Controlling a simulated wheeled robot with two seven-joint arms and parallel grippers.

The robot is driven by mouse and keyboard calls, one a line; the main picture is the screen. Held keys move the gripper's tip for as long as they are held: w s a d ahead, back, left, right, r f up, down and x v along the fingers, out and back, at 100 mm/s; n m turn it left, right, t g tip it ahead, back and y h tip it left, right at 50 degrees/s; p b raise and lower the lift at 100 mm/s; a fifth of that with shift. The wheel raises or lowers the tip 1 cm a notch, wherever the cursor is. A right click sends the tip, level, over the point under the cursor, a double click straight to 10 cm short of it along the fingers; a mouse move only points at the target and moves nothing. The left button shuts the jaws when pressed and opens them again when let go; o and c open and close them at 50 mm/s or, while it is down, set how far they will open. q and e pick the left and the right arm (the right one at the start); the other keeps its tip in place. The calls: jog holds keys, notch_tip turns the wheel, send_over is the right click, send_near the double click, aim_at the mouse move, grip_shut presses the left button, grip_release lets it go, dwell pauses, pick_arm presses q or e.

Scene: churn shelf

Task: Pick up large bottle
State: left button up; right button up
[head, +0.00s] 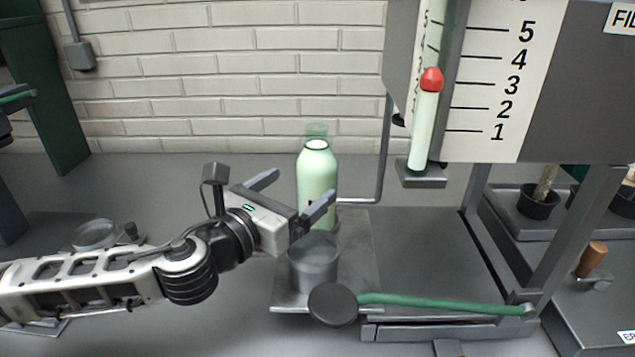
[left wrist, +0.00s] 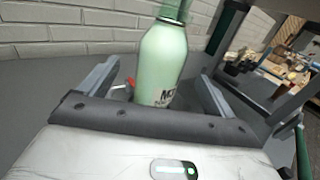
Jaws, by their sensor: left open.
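The large bottle (head: 317,176) is pale green with a clear green top and stands upright near the back of the metal plate. It also shows in the left wrist view (left wrist: 162,62), with dark lettering on its side. My left gripper (head: 292,190) is open. In the head view one finger is left of the bottle and the other overlaps its lower right side. In the left wrist view the bottle stands between the two fingers, just beyond the palm. I cannot tell whether a finger touches it. My right gripper is not in view.
A clear grey cup (head: 314,262) stands on the plate below my gripper. A dark disc (head: 333,304) on a green lever (head: 440,302) lies in front. A scale panel (head: 500,80) with a red marker (head: 431,79) hangs at the right. A brick wall is behind.

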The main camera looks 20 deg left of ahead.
aim_at(323, 169)
pick_arm(q)
jog(key=p+x, duration=0.1)
jog(key=x, duration=0.7)
jog(key=shift+d+f, duration=0.15)
jog(key=shift+f, duration=0.05)
jog(key=shift+s, duration=0.1)
jog(key=c, duration=1.5)
jog(key=shift+r, duration=0.15)
jog(key=shift+c, duration=1)
